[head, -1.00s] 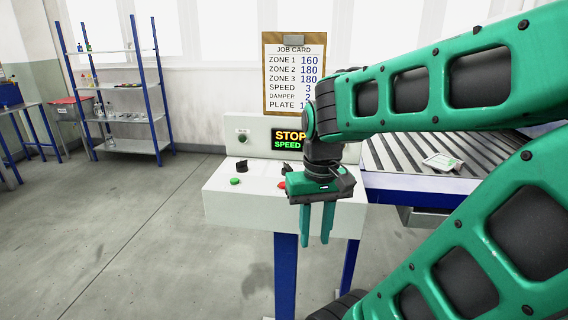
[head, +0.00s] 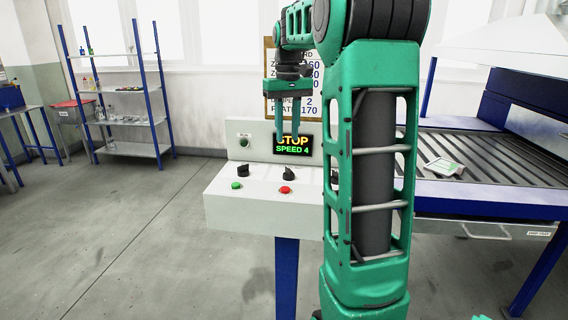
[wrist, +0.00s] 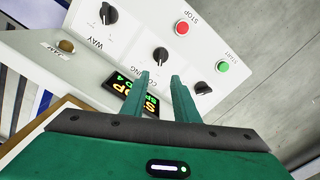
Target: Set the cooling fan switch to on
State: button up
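The control panel (head: 225,208) is a white sloped console. In the wrist view, a black rotary knob (wrist: 160,54) sits mid-panel beside a partly hidden label that seems to read "COOLING"; it also shows in the head view (head: 284,168). Its pointer setting is too small to read. My gripper (head: 293,137) hangs fingers-down above the panel, in front of the display. In the wrist view its two fingers (wrist: 159,80) are apart with nothing between them. They do not appear to touch the knob, and they hide part of the label.
Other black knobs (head: 243,167) (wrist: 108,14) flank it. A red stop button (head: 285,190) and green start button (head: 236,185) sit near the front edge. The display (head: 292,145) reads STOP, SPEED 4. A roller conveyor (head: 480,160) stands right. My arm hides the panel's right end.

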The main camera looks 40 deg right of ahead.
aim_at(289, 173)
notch_tip(289, 173, down, 10)
jog(key=shift+r, duration=0.1)
dwell(0.4)
grip_shut()
